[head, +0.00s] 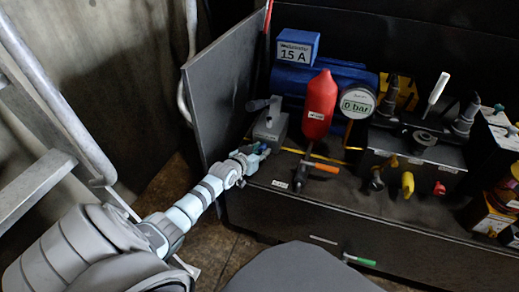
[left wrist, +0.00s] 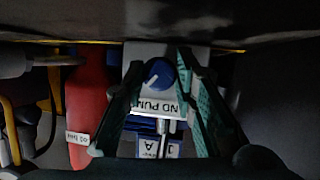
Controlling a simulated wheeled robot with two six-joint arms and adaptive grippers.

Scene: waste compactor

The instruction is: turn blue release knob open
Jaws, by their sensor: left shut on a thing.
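The blue release knob (left wrist: 160,73) with a white pointer mark shows in the left wrist view, on the grey hand pump body above a label reading "ND PUM". My left gripper (left wrist: 159,70) has one finger on each side of the knob and is shut on it. In the head view my left gripper (head: 256,153) reaches from the lower left to the front of the grey pump box (head: 270,124). There the fingers largely hide the knob. My right gripper is not in view.
A red cylinder (head: 320,104) and a round gauge (head: 357,101) stand right of the pump. An orange-handled lever (head: 325,167) is close by on the right. A dark panel (head: 220,90) stands left, and a grey ladder (head: 50,110) is far left.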

